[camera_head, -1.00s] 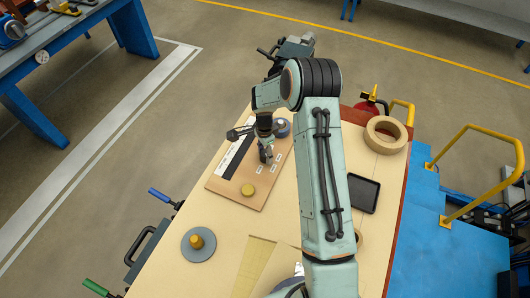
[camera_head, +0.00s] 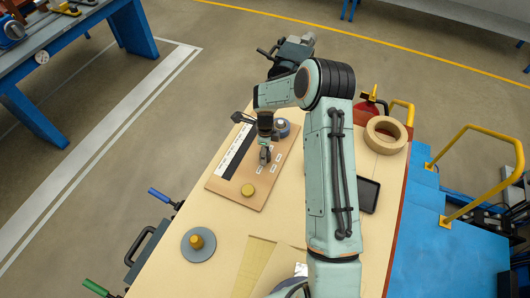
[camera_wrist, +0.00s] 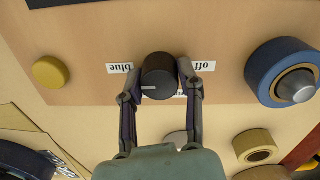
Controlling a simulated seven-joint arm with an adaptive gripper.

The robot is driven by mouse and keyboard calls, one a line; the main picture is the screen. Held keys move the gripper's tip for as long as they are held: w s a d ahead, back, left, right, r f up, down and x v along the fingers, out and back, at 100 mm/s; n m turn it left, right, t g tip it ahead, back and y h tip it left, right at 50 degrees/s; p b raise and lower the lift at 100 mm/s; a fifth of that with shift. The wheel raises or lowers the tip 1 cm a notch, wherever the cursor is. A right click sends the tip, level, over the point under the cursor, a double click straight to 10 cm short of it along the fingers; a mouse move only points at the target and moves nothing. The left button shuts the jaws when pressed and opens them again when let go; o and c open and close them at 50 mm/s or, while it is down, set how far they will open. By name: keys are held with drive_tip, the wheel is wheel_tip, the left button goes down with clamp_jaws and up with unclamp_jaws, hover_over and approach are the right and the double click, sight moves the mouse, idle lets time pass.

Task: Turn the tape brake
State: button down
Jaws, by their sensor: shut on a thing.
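A round dark knob (camera_wrist: 159,78) with a white pointer line stands on the wooden panel (camera_head: 218,182). In the wrist view its line points left, just below the upside-down "blue" label (camera_wrist: 122,69). My gripper (camera_wrist: 160,74) is shut on the knob, one finger on each side. In the head view my gripper (camera_head: 265,157) is over the panel and hides the knob. I cannot tell by name which part is the tape brake.
A yellow button (camera_head: 248,190) is on the panel's near end. A blue roll (camera_head: 283,128) stands close to my gripper, at the far end. A tan tape ring (camera_head: 386,135), a black tray (camera_head: 368,195) and a grey disc (camera_head: 198,245) are on the table.

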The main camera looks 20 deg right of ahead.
drive_tip(key=shift+m, duration=0.3)
drive_tip(key=c, duration=0.7)
unclamp_jaws()
wheel_tip(320, 180, up, 12)
drive_tip(key=shift+w, duration=0.15)
drive_tip(key=shift+d, duration=0.1)
